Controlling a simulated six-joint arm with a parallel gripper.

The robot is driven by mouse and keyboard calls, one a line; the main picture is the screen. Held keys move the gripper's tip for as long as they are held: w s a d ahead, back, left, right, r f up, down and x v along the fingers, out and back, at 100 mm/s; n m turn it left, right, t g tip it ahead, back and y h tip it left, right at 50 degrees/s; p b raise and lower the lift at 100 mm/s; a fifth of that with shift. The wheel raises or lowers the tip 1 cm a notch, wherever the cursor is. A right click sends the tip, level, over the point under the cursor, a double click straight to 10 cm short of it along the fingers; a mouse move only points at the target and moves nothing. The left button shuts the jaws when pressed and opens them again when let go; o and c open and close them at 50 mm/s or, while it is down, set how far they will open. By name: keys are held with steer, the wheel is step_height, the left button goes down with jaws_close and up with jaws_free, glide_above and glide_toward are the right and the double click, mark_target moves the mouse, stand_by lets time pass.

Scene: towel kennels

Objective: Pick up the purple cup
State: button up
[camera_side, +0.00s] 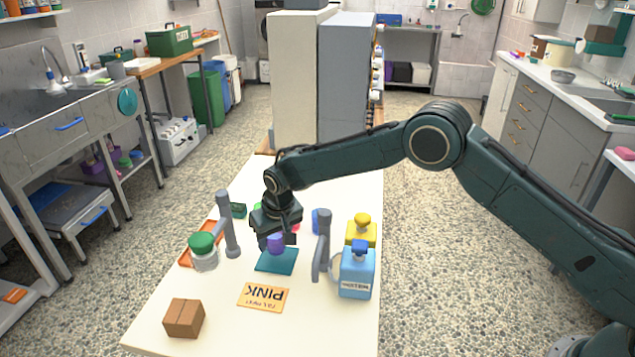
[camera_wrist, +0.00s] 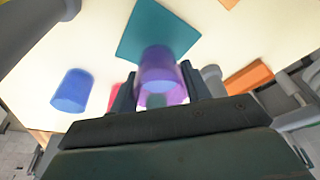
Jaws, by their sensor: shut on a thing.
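The purple cup (camera_side: 277,243) is small and sits between the fingers of my gripper (camera_side: 275,232), at the far edge of a teal mat (camera_side: 276,262). In the wrist view the cup (camera_wrist: 158,72) is blurred and stands between the two dark fingertips of my gripper (camera_wrist: 158,92). My gripper is shut on it. The teal mat (camera_wrist: 150,30) lies beyond the cup in that view. I cannot tell whether the cup is clear of the table.
A blue cup (camera_wrist: 72,92) stands beside my gripper. Grey posts (camera_side: 229,225) (camera_side: 323,245) flank the mat.

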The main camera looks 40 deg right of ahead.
step_height(320, 180, up, 17)
stand_by(0.4)
steer(key=shift+r, duration=0.1)
stand_by(0.4)
steer(key=s+d+m+h, duration=0.2)
steer(key=d+m, duration=0.7)
steer(key=d, duration=1.3)
steer(key=shift+g, duration=0.4)
step_height(320, 180, down, 16)
steer(key=shift+s+d+f, duration=0.1)
steer(key=shift+d, duration=0.05)
steer(key=shift+f, duration=2.05)
steer(key=shift+f, duration=0.2)
